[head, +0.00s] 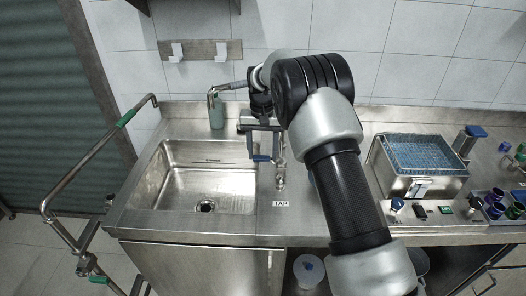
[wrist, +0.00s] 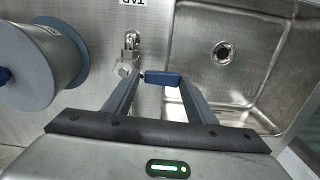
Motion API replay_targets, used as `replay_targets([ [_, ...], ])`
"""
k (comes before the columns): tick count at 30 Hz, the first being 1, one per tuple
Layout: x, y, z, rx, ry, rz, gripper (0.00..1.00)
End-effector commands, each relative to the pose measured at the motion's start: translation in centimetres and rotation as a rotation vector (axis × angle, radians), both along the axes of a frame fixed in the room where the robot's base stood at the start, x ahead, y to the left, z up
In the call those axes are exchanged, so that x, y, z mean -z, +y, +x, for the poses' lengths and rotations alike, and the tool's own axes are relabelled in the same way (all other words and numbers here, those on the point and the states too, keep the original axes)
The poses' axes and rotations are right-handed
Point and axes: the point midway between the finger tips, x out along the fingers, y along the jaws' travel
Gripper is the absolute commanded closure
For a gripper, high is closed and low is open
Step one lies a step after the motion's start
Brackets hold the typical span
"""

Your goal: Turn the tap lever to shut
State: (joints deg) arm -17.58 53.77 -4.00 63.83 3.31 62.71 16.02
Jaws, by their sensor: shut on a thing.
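The tap (head: 280,172) stands on the steel counter at the right edge of the sink, behind a small TAP label (head: 281,203). In the wrist view the tap's metal body (wrist: 130,45) shows left of its blue lever (wrist: 163,78). The lever lies across the picture between my two fingertips. My gripper (wrist: 161,77) is shut on the lever, one finger at each end of it. In the head view my gripper (head: 263,150) reaches down beside the tap, and the blue lever (head: 262,158) shows at the fingertips.
The empty sink (head: 180,187) with a drain is left of the tap. A grey round container (wrist: 40,60) stands close by the tap in the wrist view. A steel basket box (head: 420,180) and small cups stand to the right. A rail with green grips (head: 90,155) runs at left.

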Motion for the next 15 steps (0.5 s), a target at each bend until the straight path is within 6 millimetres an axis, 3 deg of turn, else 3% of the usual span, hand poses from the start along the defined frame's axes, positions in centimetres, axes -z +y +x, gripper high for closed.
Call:
replay_targets([
  [1, 0.68, 0.82, -0.46, 0.004, 0.012, 0.013, 0.89],
  [11, 0.67, 0.82, -0.33, 0.005, 0.008, 0.013, 0.89],
  [12, 0.67, 0.82, -0.32, 0.005, 0.008, 0.013, 0.43],
  [15, 0.63, 0.73, -0.28, 0.004, 0.007, 0.012, 0.36],
])
